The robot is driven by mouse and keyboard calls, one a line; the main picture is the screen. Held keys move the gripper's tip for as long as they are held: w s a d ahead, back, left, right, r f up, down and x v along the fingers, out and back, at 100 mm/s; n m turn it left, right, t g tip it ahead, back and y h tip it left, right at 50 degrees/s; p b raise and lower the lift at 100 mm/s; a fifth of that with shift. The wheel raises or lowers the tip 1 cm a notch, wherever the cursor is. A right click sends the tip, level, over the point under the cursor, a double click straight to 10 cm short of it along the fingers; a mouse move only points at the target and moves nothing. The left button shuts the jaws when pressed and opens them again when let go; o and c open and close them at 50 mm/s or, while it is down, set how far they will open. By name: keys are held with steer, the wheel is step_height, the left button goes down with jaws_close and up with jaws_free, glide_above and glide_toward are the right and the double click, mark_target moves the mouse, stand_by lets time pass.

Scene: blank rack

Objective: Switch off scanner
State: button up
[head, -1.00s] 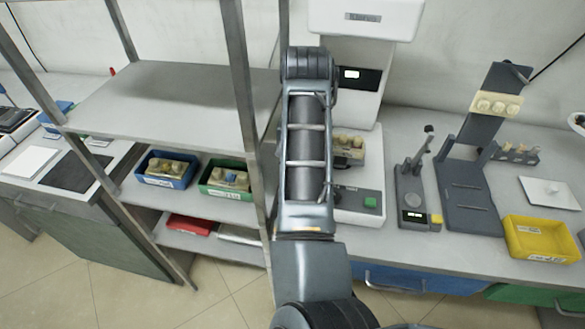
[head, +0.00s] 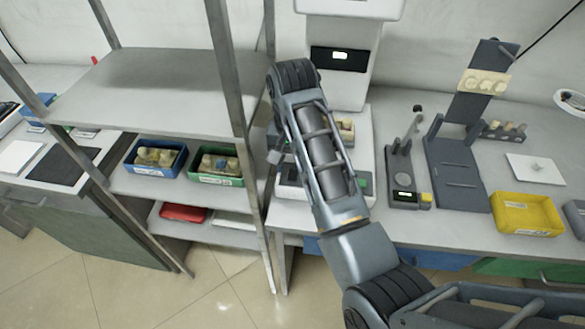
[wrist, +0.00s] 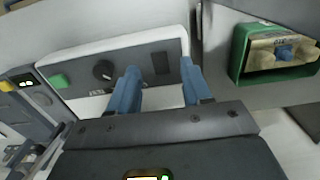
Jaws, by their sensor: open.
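The scanner (head: 345,85) is a tall white machine on the bench with a small lit screen (head: 340,54). My arm hides much of its base in the head view. In the wrist view its dark front panel (wrist: 80,67) carries a green button (wrist: 59,81), a round black knob (wrist: 103,70) and a black rocker switch (wrist: 161,63). My gripper (wrist: 159,70) is open and empty, its two blue fingers pointing at the panel, one on each side of the switch. I cannot tell whether they touch the panel. In the head view the gripper is mostly hidden behind my arm.
A metal rack (head: 170,95) stands close on the left, its post near my arm. It holds a blue bin (head: 155,172) and a green bin (head: 230,180), which also shows in the wrist view (wrist: 238,55). A dark stand (head: 458,170) and a yellow tray (head: 527,229) are to the right.

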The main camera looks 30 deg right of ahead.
mark_target(293, 175)
steer(key=shift+f, duration=1.2)
steer(key=shift+c, duration=0.4)
jaws_close()
